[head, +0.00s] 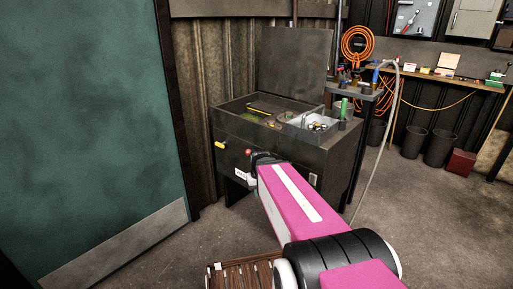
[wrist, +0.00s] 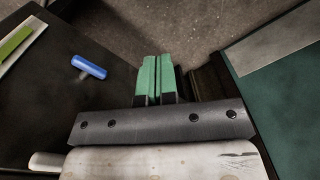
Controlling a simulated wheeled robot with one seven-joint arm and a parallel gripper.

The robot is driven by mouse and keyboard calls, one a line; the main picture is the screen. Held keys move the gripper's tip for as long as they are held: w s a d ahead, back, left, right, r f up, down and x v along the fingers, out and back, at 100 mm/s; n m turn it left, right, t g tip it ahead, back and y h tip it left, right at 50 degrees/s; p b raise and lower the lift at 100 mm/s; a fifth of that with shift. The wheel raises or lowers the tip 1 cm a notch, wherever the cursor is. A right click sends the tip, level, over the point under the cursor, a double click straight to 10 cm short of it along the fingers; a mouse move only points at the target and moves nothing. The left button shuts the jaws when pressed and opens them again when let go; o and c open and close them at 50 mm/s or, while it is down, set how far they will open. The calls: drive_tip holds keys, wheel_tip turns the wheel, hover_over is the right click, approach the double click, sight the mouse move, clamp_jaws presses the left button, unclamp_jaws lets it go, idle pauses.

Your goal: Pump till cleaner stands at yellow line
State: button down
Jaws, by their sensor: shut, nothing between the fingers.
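A dark washer cabinet (head: 285,150) with its lid raised stands against the wall in the head view. Its open basin holds several small parts. A yellow handle (head: 220,145) and a red knob (head: 248,152) are on its front. My arm reaches to the cabinet front and hides part of it. In the wrist view my gripper (wrist: 157,60) has its green fingers shut together, empty, above the floor. A blue handle (wrist: 88,66) on a dark panel is to the left of the fingers, apart from them. I cannot make out a yellow line or the cleaner level.
A green door (head: 85,120) with a metal kick plate is at the left; it also shows at right in the wrist view (wrist: 290,85). A grey hose hangs right of the cabinet. Bins (head: 439,148) stand under the back bench.

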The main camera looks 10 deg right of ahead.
drive_tip(key=w+d+r+n+y, duration=0.1)
drive_tip(key=w+r+n, duration=0.1)
drive_tip(key=w+r, duration=0.3)
drive_tip(key=w+d+r+n+y, duration=0.1)
drive_tip(key=w+r, duration=0.5)
drive_tip(key=r, duration=0.7)
drive_tip(key=w+d+r+n+y, duration=0.1)
drive_tip(key=w+d+r+n, duration=0.1)
drive_tip(key=w+r, duration=0.3)
wheel_tip(320, 180, up, 5)
drive_tip(key=shift+w+d+f+n, duration=0.2)
drive_tip(key=shift+d+n, duration=0.1)
drive_tip(key=shift+n, duration=0.3)
drive_tip(key=shift+s+f, duration=0.1)
drive_tip(key=x, duration=1.4)
